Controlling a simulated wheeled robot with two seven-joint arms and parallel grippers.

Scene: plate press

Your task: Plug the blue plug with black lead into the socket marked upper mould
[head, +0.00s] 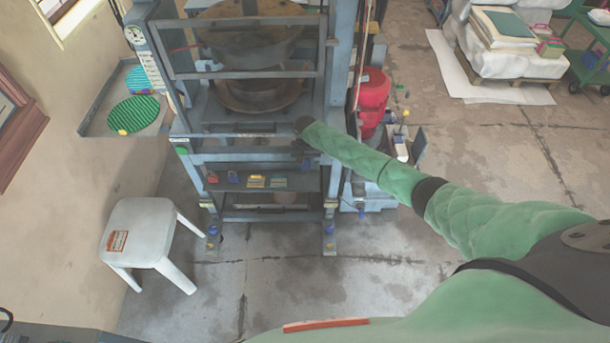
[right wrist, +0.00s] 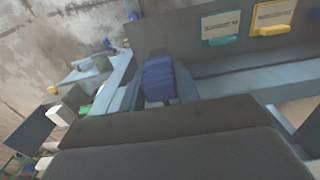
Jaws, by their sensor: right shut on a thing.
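In the right wrist view a blue plug (right wrist: 158,80) sits between the fingers of my right gripper (right wrist: 160,95), which is shut on it. In the head view that gripper (head: 300,148) is a small dark shape at the front right of the press, and the plug cannot be made out. I cannot see a black lead. A labelled panel with a teal socket (right wrist: 219,41) and a yellow socket (right wrist: 274,30) lies beyond the plug, apart from it. The label writing is too small to read, so I cannot tell which socket is the upper mould. My left gripper is out of view.
The floor in front is clear. Pale blue frame bars (right wrist: 235,82) run close to the plug.

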